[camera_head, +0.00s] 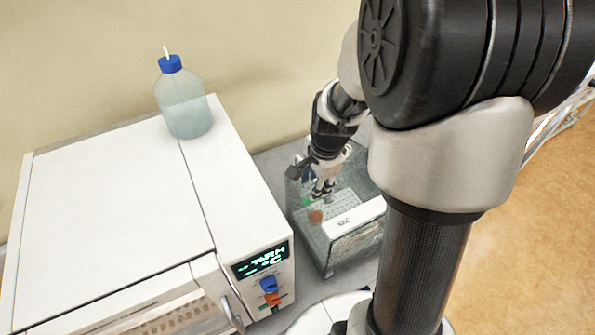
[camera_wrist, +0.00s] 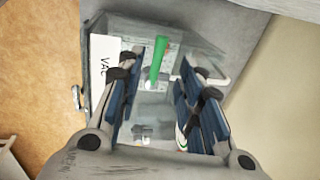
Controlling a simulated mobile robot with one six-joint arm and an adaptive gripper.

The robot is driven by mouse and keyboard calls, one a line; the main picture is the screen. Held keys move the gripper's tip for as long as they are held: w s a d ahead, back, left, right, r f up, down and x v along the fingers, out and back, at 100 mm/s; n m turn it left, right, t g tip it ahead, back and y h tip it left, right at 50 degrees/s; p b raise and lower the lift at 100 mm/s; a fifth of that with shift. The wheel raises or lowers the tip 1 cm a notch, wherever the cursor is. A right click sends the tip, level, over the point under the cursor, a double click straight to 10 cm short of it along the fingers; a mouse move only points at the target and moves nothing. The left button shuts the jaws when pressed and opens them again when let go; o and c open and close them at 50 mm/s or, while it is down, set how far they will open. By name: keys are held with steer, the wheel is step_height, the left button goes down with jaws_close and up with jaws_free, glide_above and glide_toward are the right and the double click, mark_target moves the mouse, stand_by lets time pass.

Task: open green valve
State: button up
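In the head view my gripper (camera_head: 322,186) points down over the clear box (camera_head: 350,243). Only a small green patch of the valve (camera_head: 306,201) shows there, and the rest is hidden.
A large white machine (camera_head: 115,200) with a lit display (camera_head: 261,261) stands left of the box. A clear bottle with a blue cap (camera_head: 186,105) stands on it. An orange-red knob (camera_head: 315,215) is on the box near my gripper. The wall is close behind.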

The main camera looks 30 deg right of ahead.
steer(key=f, duration=0.2)
steer(key=w+f, duration=0.1)
steer(key=f, duration=0.5)
steer(key=shift+w, duration=0.25)
jaws_close()
stand_by(0.4)
